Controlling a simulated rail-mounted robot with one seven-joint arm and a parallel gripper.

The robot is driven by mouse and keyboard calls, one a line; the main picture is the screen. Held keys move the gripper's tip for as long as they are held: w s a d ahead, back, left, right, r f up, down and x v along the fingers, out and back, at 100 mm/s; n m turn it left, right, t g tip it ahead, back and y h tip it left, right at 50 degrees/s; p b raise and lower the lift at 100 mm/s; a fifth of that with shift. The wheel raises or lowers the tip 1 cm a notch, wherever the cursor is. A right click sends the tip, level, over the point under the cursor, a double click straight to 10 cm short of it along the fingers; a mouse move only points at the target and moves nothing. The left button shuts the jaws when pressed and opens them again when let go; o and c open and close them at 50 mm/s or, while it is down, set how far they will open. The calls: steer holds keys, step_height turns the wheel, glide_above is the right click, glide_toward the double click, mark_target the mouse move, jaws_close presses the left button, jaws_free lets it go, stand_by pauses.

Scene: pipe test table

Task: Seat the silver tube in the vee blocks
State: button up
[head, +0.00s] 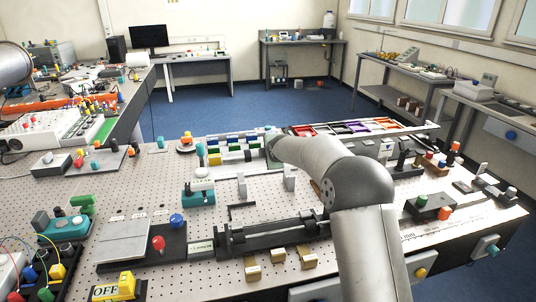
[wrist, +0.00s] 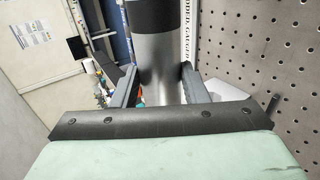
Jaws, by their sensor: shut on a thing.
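The silver tube (wrist: 160,70) runs up the middle of the wrist view, with a wide black band (wrist: 157,16) near the top. My gripper (wrist: 159,69) has one finger on each side of the tube and is shut on it. The tube's lower end is hidden behind the gripper body. In the head view my arm hides the gripper, and I cannot make out the tube. Two small pale upright blocks, a left one (head: 242,186) and a right one (head: 290,179), stand apart on the perforated table; they look like the vee blocks, but their notches are too small to tell.
A long black fixture (head: 275,235) lies in front of the blocks. A teal device (head: 199,191) stands to their left. Behind them is a rack of coloured pieces (head: 235,150). Red, purple and orange trays (head: 345,127) stand at the back right. Bare perforated table (head: 150,185) shows at left.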

steer(key=shift+b, duration=0.35)
steer(key=shift+f+b, duration=3.2)
steer(key=shift+f, duration=0.8)
steer(key=shift+f, duration=0.3)
steer(key=o, duration=1.4)
steer(key=shift+f, duration=0.1)
steer(key=shift+b+v, duration=1.1)
steer(key=shift+v, duration=7.7)
